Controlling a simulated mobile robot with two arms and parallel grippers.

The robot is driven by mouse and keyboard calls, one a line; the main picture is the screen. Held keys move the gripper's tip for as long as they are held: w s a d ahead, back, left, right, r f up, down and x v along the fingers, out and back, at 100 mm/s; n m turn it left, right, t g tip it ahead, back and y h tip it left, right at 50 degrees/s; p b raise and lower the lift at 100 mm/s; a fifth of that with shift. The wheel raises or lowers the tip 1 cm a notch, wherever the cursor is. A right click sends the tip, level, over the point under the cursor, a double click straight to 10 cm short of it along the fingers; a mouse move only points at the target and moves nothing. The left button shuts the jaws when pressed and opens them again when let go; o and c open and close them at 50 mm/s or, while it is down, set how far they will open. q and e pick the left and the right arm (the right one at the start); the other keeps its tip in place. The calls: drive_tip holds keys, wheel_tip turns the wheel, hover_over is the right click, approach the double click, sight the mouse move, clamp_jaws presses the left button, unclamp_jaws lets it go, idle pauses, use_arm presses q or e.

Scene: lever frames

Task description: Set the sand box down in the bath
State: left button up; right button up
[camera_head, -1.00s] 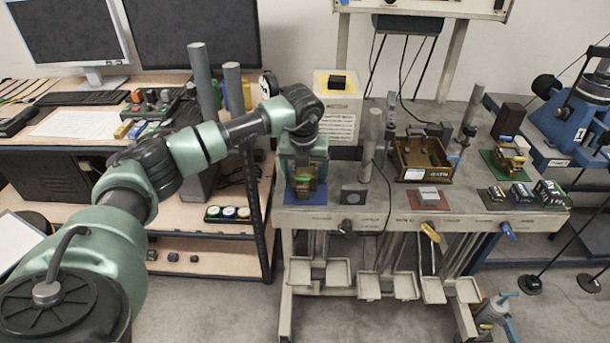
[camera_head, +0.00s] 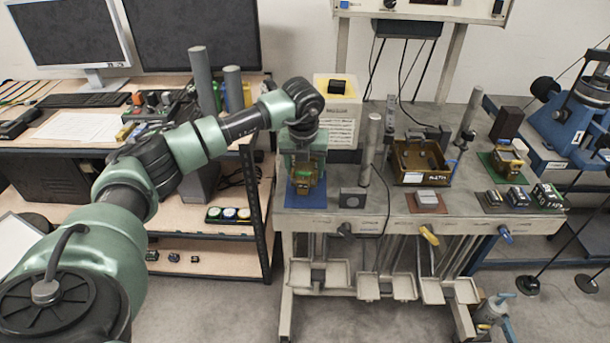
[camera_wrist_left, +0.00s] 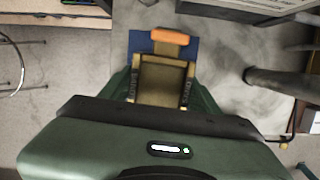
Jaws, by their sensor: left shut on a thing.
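My left gripper (camera_head: 303,170) is shut on the sand box (camera_wrist_left: 162,82), a small brown box with an orange handle. In the left wrist view the box sits between the two green fingers. In the head view the gripper hides much of it, and it appears a little above the blue mat (camera_head: 305,201). The bath (camera_head: 421,178) is an open brown box with a white label, on the bench to the right of the gripper. My right gripper is not in view.
A grey post (camera_head: 371,140) and a small dark grey block (camera_head: 353,198) stand between the mat and the bath. A grey block on a brown mat (camera_head: 427,203) lies in front of the bath. A white box with a yellow top (camera_head: 338,110) stands behind the gripper.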

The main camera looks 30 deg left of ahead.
use_arm(q)
drive_tip(key=shift+w+a+p+v, duration=0.15)
drive_tip(key=shift+p+v, duration=0.25)
drive_tip(key=shift+v, duration=0.4)
drive_tip(key=shift+w+a+p+v, duration=0.1)
drive_tip(key=shift+w+p+v, duration=0.1)
drive_tip(key=shift+p+v, duration=0.45)
drive_tip(key=shift+w+a+p+v, duration=0.1)
drive_tip(key=shift+w+p+v, duration=0.1)
drive_tip(key=shift+v, duration=0.75)
